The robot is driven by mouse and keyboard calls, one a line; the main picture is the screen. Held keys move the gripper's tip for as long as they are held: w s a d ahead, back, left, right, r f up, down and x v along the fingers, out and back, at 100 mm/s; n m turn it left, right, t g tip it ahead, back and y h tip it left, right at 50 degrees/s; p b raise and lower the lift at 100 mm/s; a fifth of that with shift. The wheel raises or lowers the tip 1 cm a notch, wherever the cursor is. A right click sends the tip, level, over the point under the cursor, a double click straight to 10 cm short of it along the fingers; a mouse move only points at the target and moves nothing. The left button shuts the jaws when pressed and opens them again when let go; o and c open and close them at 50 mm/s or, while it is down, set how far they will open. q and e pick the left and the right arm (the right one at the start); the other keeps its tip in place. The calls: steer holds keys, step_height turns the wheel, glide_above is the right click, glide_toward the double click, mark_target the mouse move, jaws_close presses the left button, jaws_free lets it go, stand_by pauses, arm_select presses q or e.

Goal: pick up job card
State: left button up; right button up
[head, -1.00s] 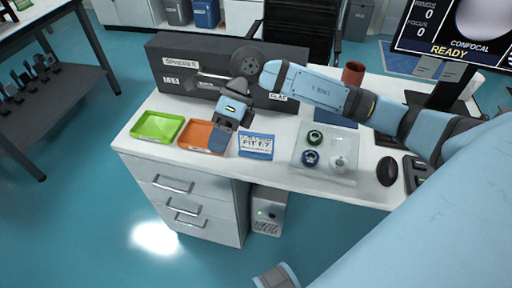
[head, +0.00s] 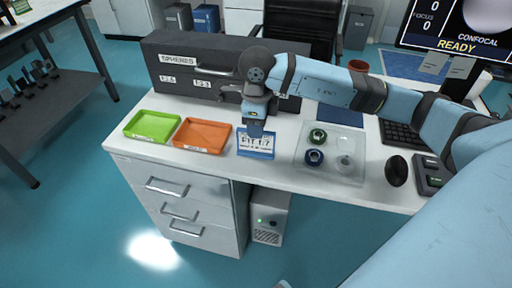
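The job card (head: 256,146) is a small blue and white card with printed text. It sits on the white desk near the front edge, between the orange tray and the clear tray. My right gripper (head: 255,130) points down at the card's top edge and covers part of it. Its fingertips are too small and dark to tell whether they are apart or touching the card. My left gripper is not in view.
A green tray (head: 152,126) and an orange tray (head: 202,136) stand left of the card. A clear tray (head: 330,168) with small round items is on its right. A dark box labelled SPHERES (head: 185,72) stands behind. A black mouse (head: 396,171) lies at the right.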

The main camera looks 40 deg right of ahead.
mark_target(256, 150)
steer(key=shift+w+f+b, duration=0.15)
steer(key=shift+f+b, duration=0.45)
steer(key=shift+f, duration=1.95)
steer(key=shift+f, duration=0.25)
jaws_close()
